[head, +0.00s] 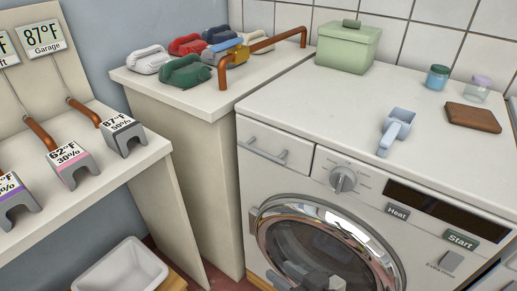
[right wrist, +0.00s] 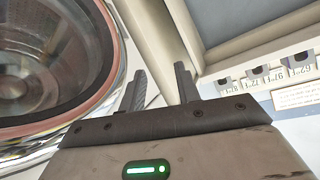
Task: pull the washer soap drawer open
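The washer (head: 320,160) is white with a round chrome-rimmed glass door (head: 325,240). Its soap drawer (head: 276,140) is at the upper left of the front, with a grey bar handle (head: 262,155); it looks flush with the front. My right gripper (head: 318,279) is at the bottom of the head view, in front of the door and below the drawer. In the right wrist view its two fingers (right wrist: 160,88) stand apart with nothing between them. The washer door (right wrist: 55,60) is to their left there. The drawer does not show in the wrist view. My left gripper is not in view.
On the washer top are a green box (head: 348,46), a scoop (head: 396,130), two jars and a brown sponge-like block (head: 472,117). A white basin (head: 120,268) is below. Space before the drawer looks clear.

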